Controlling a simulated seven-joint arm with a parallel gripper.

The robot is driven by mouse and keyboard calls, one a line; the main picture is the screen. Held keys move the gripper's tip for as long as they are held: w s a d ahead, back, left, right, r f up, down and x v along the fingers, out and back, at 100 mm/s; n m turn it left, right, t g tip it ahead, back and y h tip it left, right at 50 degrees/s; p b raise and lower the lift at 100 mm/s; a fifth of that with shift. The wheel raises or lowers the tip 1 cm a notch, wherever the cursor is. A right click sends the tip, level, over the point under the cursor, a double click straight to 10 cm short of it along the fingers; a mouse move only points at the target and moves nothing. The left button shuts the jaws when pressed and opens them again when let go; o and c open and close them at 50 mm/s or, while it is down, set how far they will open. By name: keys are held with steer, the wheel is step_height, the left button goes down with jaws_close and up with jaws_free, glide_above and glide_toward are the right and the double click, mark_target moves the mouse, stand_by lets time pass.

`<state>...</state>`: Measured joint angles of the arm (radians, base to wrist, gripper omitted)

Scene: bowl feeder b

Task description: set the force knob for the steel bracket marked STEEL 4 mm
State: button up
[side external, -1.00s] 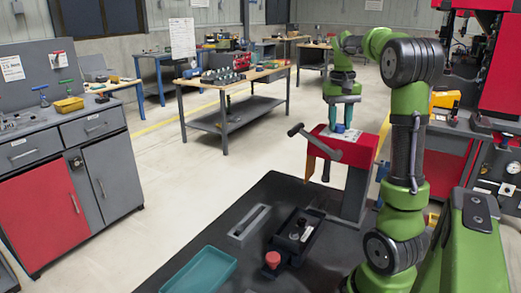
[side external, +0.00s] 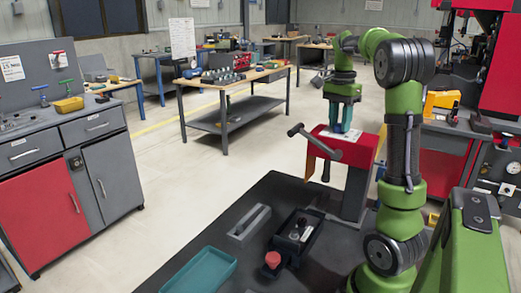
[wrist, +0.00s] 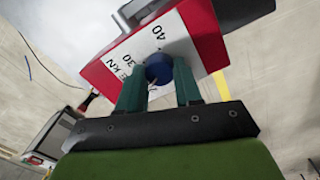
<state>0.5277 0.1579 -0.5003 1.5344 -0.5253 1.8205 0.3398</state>
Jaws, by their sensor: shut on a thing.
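The blue force knob (wrist: 158,69) sits on the white dial face (wrist: 150,42) of a red press. In the wrist view the printed 40, 30 and kN show around it; I cannot make out a pointer mark. My gripper (wrist: 160,84) has its two green fingers on either side of the knob, shut on it. In the side view my gripper (side external: 342,127) points down onto the top of the red press (side external: 352,146). No marking STEEL 4 mm is readable, and I cannot pick out the bracket for certain.
The press has a dark lever (side external: 313,143) on its left. In front are a black tray (side external: 311,243) with small metal parts, a red round-topped piece (side external: 272,260), a teal tray (side external: 203,270) and a grey slotted block (side external: 250,222). The dark bench top is otherwise mostly clear.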

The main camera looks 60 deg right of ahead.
steer(key=m, duration=0.7)
steer(key=shift+r, duration=0.1)
steer(key=m, duration=0.7)
steer(key=shift+m+t, duration=0.3)
steer(key=m, duration=0.3)
steer(key=shift+m, duration=0.3)
steer(key=m, duration=0.3)
steer(key=shift+m, duration=0.4)
steer(key=m, duration=0.6)
steer(key=shift+s+m+t, duration=0.1)
steer(key=shift+m+t, duration=0.2)
steer(key=shift+m, duration=0.1)
steer(key=o, duration=1)
